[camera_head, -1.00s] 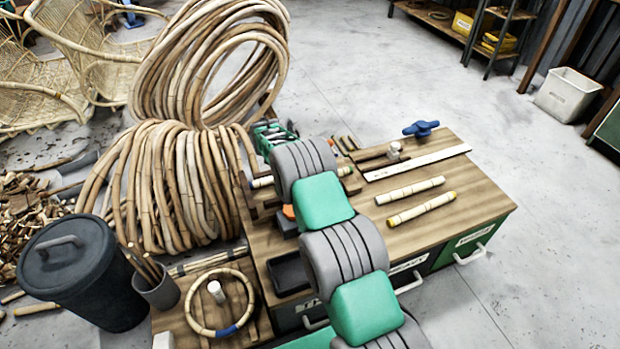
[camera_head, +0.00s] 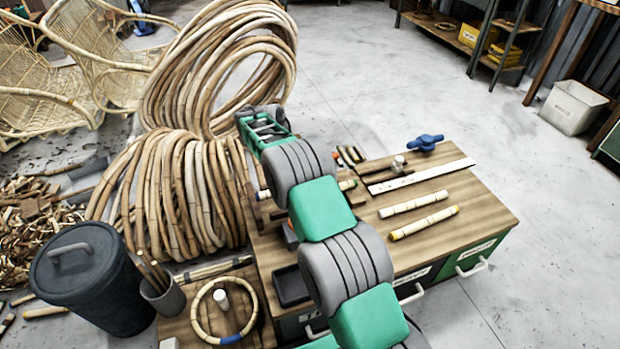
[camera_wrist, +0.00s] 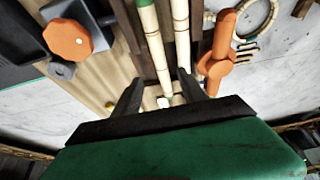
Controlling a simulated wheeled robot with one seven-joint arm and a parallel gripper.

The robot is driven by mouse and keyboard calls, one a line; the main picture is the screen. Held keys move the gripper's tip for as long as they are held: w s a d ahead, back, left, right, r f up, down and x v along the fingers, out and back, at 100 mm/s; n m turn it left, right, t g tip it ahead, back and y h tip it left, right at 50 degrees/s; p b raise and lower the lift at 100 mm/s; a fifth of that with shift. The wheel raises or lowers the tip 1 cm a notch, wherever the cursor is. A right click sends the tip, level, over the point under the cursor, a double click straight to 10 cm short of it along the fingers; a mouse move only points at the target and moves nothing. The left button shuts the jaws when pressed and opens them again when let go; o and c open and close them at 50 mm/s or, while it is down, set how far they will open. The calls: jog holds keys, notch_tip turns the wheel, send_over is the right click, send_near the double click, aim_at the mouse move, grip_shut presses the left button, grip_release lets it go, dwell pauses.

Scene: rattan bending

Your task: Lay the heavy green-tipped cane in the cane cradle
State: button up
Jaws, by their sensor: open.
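The green-tipped cane (camera_wrist: 154,45) shows in the wrist view as a pale jointed rod with a green band at its top end. It lies lengthwise among dark wooden bars of the cradle (camera_wrist: 132,35). A second pale cane (camera_wrist: 181,30) lies beside it on the right. My gripper (camera_wrist: 160,78) is open above them, its fingers spread either side of the green-tipped cane and apparently not touching it. My arm hides most of the cradle.
Two more canes (camera_head: 413,204) (camera_head: 424,223), the nearer yellow-tipped, lie on the bench (camera_head: 480,208) by a white ruler (camera_head: 422,176). In the wrist view an orange clamp (camera_wrist: 218,55) and orange knob (camera_wrist: 68,40) flank the cradle. Rattan coils (camera_head: 170,190) stand left.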

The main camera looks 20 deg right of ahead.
jog(key=s+a+r+n+t+y, duration=0.1)
jog(key=s+a+r+n+y, duration=0.15)
jog(key=s+r+n, duration=0.85)
jog(key=s+a+r+n+y, duration=0.1)
jog(key=s+a+n, duration=0.2)
jog(key=s, duration=0.8)
jog(key=s+a+r+n+t+y, duration=0.1)
jog(key=s+a+n, duration=0.3)
jog(key=s, duration=0.8)
jog(key=shift+r, duration=0.25)
